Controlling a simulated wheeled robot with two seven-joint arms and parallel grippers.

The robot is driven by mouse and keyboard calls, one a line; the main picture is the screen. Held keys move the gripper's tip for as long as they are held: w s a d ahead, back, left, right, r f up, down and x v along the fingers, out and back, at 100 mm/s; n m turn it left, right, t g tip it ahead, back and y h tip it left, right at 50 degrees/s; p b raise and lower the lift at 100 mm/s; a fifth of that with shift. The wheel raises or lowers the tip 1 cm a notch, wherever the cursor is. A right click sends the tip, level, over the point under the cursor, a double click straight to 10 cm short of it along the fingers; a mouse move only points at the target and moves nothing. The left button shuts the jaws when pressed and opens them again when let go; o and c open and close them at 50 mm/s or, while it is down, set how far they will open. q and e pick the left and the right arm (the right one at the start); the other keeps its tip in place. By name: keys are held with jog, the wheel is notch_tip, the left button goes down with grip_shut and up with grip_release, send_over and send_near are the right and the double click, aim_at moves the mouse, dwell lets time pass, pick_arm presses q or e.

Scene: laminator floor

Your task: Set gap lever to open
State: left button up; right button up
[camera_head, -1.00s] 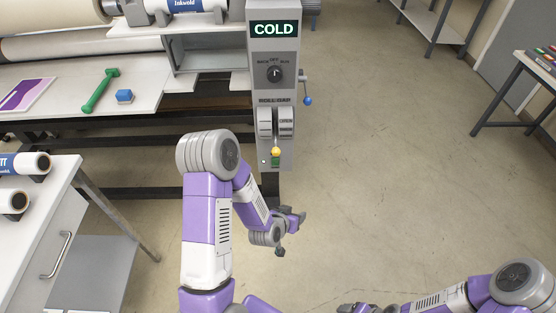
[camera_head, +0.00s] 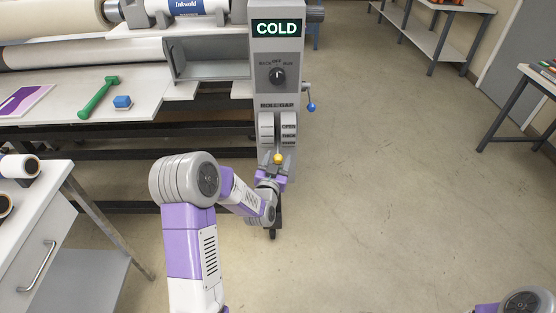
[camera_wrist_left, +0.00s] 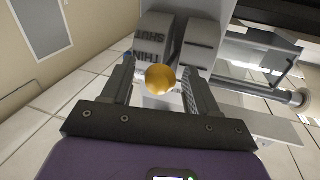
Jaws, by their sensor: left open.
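The gap lever's yellow ball knob (camera_head: 278,158) sits low on the front of the grey control column, below the roll gap label. In the left wrist view the knob (camera_wrist_left: 160,79) shows between my two open fingers, with a finger on either side. My left gripper (camera_head: 275,168) is open around the knob; whether the fingers touch it cannot be told. The gap plates (camera_head: 288,128) above the knob carry stacked words, the top one reading OPEN. My right gripper is out of the head view; only part of that arm shows at the bottom right.
A dial (camera_head: 277,76) and a COLD display (camera_head: 277,28) are higher on the column. A blue-knobbed crank (camera_head: 311,106) sticks out on its right. The floor at right is clear.

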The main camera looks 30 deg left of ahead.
pick_arm(q)
jog(key=shift+w+a, duration=0.1)
jog(key=shift+w, duration=0.25)
grip_shut()
